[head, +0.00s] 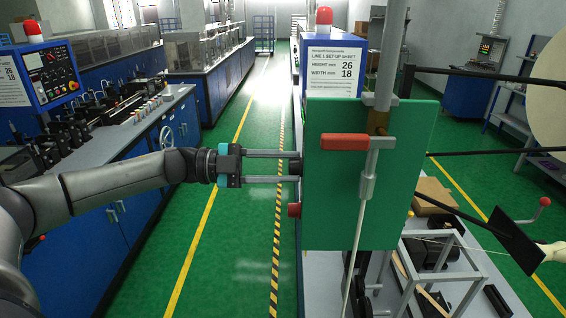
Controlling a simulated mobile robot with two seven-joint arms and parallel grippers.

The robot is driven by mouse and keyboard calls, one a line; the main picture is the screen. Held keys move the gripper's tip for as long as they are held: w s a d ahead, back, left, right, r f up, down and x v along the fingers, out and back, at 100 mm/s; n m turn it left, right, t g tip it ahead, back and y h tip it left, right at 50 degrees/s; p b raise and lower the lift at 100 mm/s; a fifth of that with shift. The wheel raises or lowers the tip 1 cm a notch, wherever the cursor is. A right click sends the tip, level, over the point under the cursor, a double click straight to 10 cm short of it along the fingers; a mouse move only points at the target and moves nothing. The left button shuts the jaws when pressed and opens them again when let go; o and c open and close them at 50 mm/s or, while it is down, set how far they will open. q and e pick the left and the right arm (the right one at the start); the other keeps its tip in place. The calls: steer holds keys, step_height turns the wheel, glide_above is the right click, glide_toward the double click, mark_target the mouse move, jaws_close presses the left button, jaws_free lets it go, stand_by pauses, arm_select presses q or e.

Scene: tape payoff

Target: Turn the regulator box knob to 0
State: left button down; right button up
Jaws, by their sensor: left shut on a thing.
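My left gripper (290,167) reaches in from the left, its two long grey fingers pointing right at the left edge of the green panel (330,220). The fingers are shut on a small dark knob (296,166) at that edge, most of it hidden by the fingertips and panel. I take it for the regulator box knob; its scale and pointer cannot be read from here. The box body is not clearly visible behind the panel. A red knob (294,210) sits lower on the same edge, apart from the gripper. My right gripper is not in view.
A red handle (344,141) and upright grey post (388,60) stand in front of the panel. A set-up sheet (336,68) is above. A bench with a metal frame and cardboard box (433,190) is at right. The green aisle floor left of the panel is clear.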

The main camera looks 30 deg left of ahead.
arm_select(q)
steer(key=n, duration=0.4)
steer(key=shift+n, duration=0.3)
stand_by(0.3)
steer(key=c, duration=0.5)
jaws_free()
steer(key=shift+w+d, duration=0.1)
steer(key=b+v, duration=0.4)
steer(key=v, duration=1.1)
steer(key=shift+a, duration=0.2)
